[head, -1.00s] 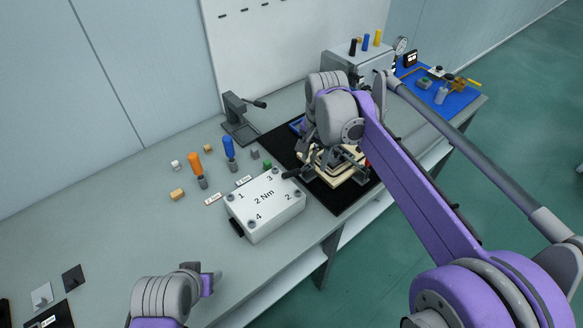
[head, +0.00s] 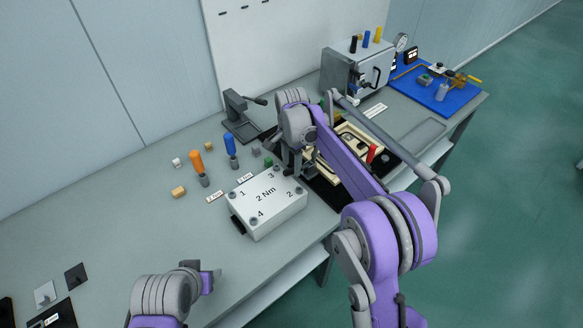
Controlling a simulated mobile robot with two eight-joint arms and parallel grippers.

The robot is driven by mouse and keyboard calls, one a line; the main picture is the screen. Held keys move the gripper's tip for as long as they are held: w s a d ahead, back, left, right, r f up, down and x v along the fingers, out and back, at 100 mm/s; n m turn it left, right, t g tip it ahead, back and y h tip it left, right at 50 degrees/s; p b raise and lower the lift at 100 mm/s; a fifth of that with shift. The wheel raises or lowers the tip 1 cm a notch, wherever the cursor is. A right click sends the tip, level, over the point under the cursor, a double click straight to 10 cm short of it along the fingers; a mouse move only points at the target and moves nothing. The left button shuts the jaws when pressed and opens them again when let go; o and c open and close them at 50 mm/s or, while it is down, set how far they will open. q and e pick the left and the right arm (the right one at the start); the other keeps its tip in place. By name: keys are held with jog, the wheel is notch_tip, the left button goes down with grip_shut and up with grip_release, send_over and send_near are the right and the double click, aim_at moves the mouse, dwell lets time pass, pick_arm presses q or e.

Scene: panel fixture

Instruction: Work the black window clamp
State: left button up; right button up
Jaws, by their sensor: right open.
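The beige panel fixture (head: 352,133) sits on a black mat, with a red handle (head: 372,153) at its right side. My right arm crosses in front and hides much of the fixture. I cannot clearly make out the black window clamp; it may be behind that arm. My right gripper (head: 297,168) points down at the fixture's left end, close behind the white 2 Nm box. It is open; its fingertips are small and partly hidden, and I cannot tell if they touch anything.
The white 2 Nm box (head: 268,205) stands close to my right gripper. An orange-handled driver (head: 196,161), a blue-handled driver (head: 230,145) and small blocks are to its left. A grey press (head: 240,118) and a grey cabinet (head: 345,75) stand behind.

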jog(key=shift+f, duration=0.95)
jog(key=shift+c, duration=0.2)
grip_shut()
dwell(0.6)
